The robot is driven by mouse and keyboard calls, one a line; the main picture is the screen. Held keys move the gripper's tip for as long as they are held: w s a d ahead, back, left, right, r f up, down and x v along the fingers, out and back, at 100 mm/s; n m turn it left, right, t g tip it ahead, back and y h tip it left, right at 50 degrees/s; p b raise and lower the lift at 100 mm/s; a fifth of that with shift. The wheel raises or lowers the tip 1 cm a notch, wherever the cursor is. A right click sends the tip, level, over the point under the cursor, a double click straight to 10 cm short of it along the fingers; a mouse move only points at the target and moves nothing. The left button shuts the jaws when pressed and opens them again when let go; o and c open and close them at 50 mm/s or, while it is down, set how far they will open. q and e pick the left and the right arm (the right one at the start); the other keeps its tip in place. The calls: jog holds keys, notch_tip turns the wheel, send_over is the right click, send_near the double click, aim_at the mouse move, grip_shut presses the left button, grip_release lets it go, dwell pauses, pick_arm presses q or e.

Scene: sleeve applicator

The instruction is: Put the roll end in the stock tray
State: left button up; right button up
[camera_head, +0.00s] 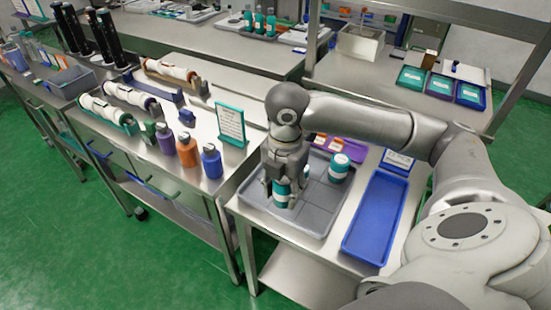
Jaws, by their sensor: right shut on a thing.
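My right gripper (283,178) points down over the grey tray (262,203) and is shut on a teal and white cylinder (281,201). The fingers hide part of the cylinder, and I cannot tell if it touches the tray floor. A second teal and white cylinder (340,168) stands upright in the tray's back right part. An empty blue tray (375,216) lies to the right of the grey tray. No label that I can read says which item is the roll end or which tray is the stock tray. My left gripper is not in view.
A small sign (398,160) stands behind the blue tray, and a purple tray (352,150) lies behind the grey one. On the left bench are white rolls on holders (172,70), several bottles (188,150) and a teal-framed sign (231,124).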

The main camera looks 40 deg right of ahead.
jog(key=w+f, duration=0.3)
jog(key=w, duration=0.1)
jog(key=w+d+f+p, duration=0.1)
jog(key=w+f, duration=0.1)
jog(key=w, duration=0.2)
jog(key=w+d+f+p, duration=0.1)
jog(key=w+f, duration=0.2)
jog(key=w, duration=0.1)
jog(key=shift+w+d+f, duration=0.1)
jog(key=shift+w+f, duration=0.05)
jog(key=shift+f, duration=0.15)
jog(key=shift+w+f+p, duration=0.3)
jog(key=shift+w+f, duration=0.1)
jog(key=shift+f, duration=0.15)
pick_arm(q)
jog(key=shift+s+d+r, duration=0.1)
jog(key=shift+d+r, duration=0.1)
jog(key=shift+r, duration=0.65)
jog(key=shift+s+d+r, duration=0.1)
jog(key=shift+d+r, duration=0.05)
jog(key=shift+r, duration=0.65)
pick_arm(e)
jog(key=shift+w+d+f, duration=0.1)
jog(key=shift+f, duration=1.5)
jog(key=shift+f, duration=0.1)
jog(key=o, duration=0.8)
jog(key=shift+c, duration=0.2)
